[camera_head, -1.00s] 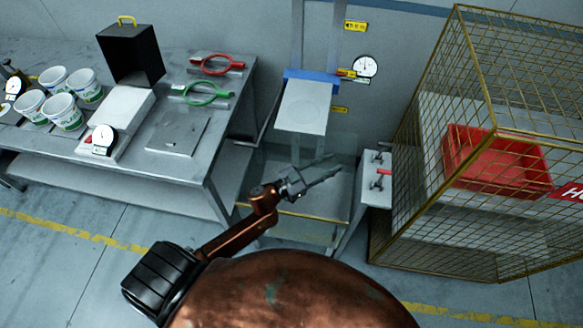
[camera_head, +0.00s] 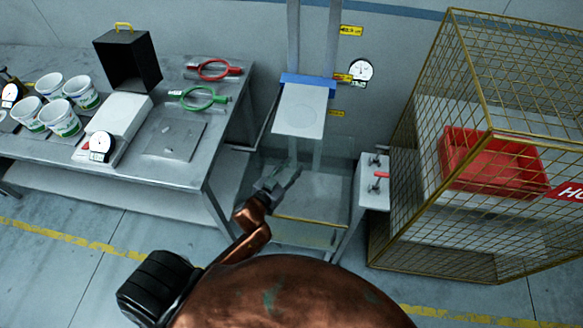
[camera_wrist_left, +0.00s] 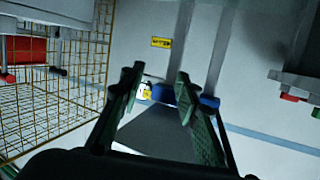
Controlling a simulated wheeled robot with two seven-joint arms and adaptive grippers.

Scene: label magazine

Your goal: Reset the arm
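My left arm (camera_head: 246,236) is copper-coloured and reaches up from the bottom of the head view. My left gripper (camera_head: 284,178) is dark grey and hangs in the air in front of the wall station, to the right of the steel table. In the left wrist view its two green-black fingers (camera_wrist_left: 160,92) stand apart with nothing between them, so it is open and empty. My right gripper is not in view.
The steel table (camera_head: 40,134) at left holds white tubs (camera_head: 62,117), a black box (camera_head: 128,60) and red and green rings. A station with a pale plate (camera_head: 301,108) stands behind the gripper. A wire cage (camera_head: 440,235) with a red crate (camera_head: 490,165) stands at right.

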